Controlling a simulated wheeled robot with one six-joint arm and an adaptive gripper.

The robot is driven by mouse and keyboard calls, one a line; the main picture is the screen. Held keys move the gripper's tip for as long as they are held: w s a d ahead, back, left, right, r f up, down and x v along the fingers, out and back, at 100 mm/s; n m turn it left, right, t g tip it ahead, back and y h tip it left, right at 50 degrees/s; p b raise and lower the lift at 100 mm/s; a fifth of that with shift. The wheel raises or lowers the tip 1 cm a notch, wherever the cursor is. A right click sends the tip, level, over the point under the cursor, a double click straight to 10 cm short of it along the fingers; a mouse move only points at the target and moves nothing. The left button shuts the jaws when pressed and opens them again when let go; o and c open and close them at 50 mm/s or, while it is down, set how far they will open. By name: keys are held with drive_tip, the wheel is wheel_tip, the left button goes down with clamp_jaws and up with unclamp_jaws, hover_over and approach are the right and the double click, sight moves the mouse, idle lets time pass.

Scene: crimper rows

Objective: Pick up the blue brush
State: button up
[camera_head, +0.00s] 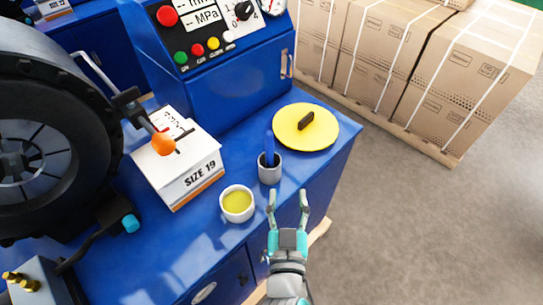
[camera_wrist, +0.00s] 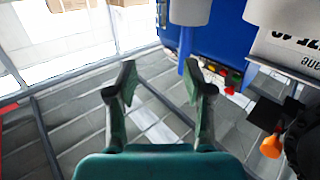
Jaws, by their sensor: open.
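The blue brush (camera_head: 269,148) stands upright in a grey cup (camera_head: 270,174) near the front edge of the blue bench. Its lower end is hidden in the cup. My gripper (camera_head: 288,197) is open and empty, in front of the cup and a little to its right, with its fingers pointing towards the bench. In the wrist view the scene looks upside down. There the blue brush (camera_wrist: 184,45) hangs from the cup (camera_wrist: 190,10) near the right finger of my gripper (camera_wrist: 160,82). I see no contact.
A white bowl of yellow stuff (camera_head: 237,204) is left of the cup. A SIZE 19 box (camera_head: 178,165), an orange-knobbed lever (camera_head: 163,143) and a control panel (camera_head: 215,30) stand farther back. Floor is clear at right.

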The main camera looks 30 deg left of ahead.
approach(269, 149)
drive_tip(key=shift+m, duration=0.3)
drive_tip(key=x, duration=0.5)
drive_tip(key=shift+w+d+r, duration=0.15)
drive_tip(key=shift+w+r, duration=0.05)
drive_tip(key=shift+w, duration=0.3)
drive_tip(key=shift+a+x, duration=0.1)
drive_tip(key=shift+x, duration=1.25)
drive_tip(key=shift+a+x, duration=0.15)
drive_tip(key=shift+x, duration=1.15)
drive_tip(key=shift+s+f, duration=0.1)
drive_tip(key=shift+f, duration=0.05)
clamp_jaws()
